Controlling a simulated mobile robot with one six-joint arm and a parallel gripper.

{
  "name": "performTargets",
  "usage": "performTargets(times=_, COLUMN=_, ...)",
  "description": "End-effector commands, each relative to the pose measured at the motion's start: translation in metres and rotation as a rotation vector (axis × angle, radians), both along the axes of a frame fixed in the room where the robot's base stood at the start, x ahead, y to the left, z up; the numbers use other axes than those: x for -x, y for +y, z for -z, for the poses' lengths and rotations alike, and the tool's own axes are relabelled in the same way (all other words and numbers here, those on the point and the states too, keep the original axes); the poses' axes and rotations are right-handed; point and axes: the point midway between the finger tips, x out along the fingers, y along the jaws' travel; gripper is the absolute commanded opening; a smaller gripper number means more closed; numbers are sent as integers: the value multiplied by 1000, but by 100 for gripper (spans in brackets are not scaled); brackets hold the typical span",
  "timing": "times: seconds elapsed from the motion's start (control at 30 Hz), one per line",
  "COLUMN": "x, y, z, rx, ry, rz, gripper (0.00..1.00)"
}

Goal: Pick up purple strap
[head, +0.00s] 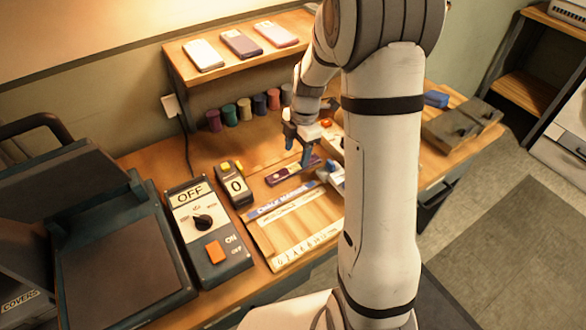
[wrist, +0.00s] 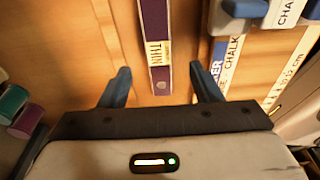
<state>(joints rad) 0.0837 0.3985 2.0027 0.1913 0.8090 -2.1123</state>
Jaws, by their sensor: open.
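The purple strap (head: 293,171) lies flat on the wooden bench in the head view, a narrow dark purple strip with a pale label. My gripper (head: 298,153) is open above the strap. In the wrist view the fingers of my gripper (wrist: 162,84) stand apart, one on each side of the strap's near end, with nothing held. I cannot tell the exact height of the fingertips over the bench.
A ruler-edged board (head: 295,225) lies to the strap's right in the wrist view. A counter box marked 0 (head: 234,184) and a switch box marked OFF (head: 208,225) stand left in the head view. Several coloured spools (head: 244,109) line the back, beneath a shelf (head: 240,68).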

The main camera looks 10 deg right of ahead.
Motion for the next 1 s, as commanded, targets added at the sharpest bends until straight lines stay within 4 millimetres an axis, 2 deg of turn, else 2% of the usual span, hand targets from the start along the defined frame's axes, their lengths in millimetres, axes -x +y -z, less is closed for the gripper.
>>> performTargets(times=0.33, x=1, y=5, z=47, rx=0, ry=3, rz=3, gripper=58)
performTargets(times=0.63, x=1, y=5, z=52, rx=0, ry=1, rz=4, gripper=58)
performTargets(times=1.0, x=1, y=5, z=52, rx=0, ry=0, rz=5, gripper=28)
